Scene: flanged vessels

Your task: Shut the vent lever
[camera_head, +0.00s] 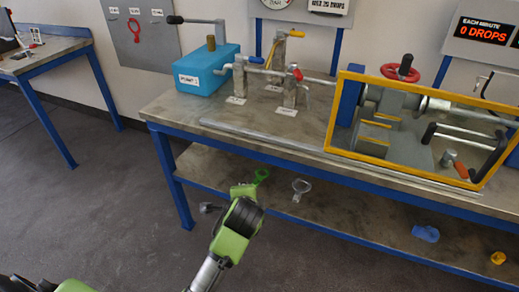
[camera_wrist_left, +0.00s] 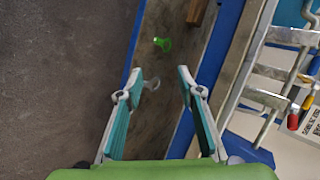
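Small valves with coloured levers stand on the bench beside the blue pump box. One has a red-tipped lever (camera_head: 296,73) and one behind it a yellow-tipped lever (camera_head: 295,34). Their white labels are too small to read, so I cannot tell which lever is the vent. A red grip (camera_wrist_left: 293,121) also shows at the right edge of the left wrist view. My left gripper (camera_wrist_left: 160,71) is open and empty, in front of the bench and below its top, apart from the valves. In the head view its fingers are mostly hidden by the wrist. My right gripper is not in view.
The blue pump box (camera_head: 207,70) has a long handle. A yellow frame (camera_head: 333,112) surrounds a flanged vessel at right. The floor in front is clear.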

